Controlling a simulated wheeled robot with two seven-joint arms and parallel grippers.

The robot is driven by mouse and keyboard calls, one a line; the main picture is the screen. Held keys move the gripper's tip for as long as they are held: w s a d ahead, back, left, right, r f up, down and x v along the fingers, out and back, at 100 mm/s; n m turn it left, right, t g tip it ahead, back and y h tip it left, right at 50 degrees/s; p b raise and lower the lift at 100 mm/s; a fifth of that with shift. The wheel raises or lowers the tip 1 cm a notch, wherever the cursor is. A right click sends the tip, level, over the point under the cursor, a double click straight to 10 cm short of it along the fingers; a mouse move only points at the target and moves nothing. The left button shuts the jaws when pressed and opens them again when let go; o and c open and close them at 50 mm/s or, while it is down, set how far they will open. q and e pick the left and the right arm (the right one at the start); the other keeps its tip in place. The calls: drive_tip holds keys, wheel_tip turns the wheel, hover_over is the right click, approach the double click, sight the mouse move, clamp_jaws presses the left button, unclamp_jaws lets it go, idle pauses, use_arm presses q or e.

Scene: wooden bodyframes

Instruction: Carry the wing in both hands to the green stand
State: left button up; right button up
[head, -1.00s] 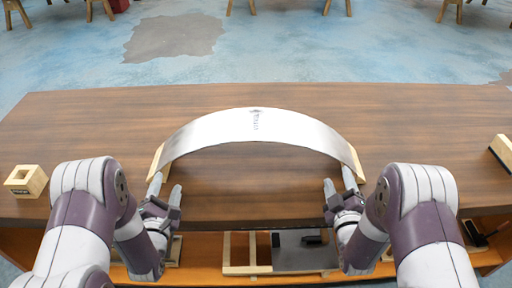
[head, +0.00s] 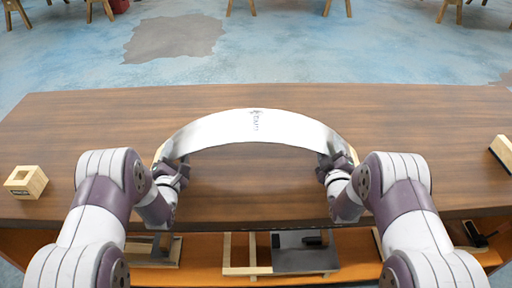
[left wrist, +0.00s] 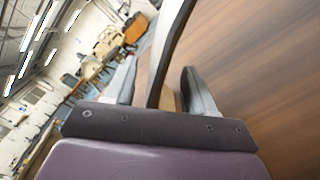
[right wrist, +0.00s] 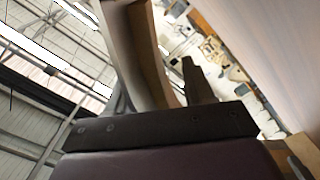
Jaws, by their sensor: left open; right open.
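The wing (head: 252,127) is a curved silver-white panel with wooden ends, standing as an arch on the brown table in the head view. My left gripper (head: 172,168) is at its left end. In the left wrist view the wing's edge (left wrist: 166,55) stands between the two open fingers. My right gripper (head: 335,166) is at the right end. In the right wrist view the wing's wooden end (right wrist: 150,60) lies between the open fingers. Whether the fingers touch it I cannot tell. I see no green stand in these views.
The table (head: 420,130) is mostly clear around and behind the wing. A small wooden block with a hole (head: 26,182) sits at the left, and a wood-and-dark block (head: 502,150) at the right edge. Wooden frames (head: 250,255) lie on the orange shelf below.

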use_arm(q)
clamp_jaws()
use_arm(e)
clamp_jaws()
idle(1.1)
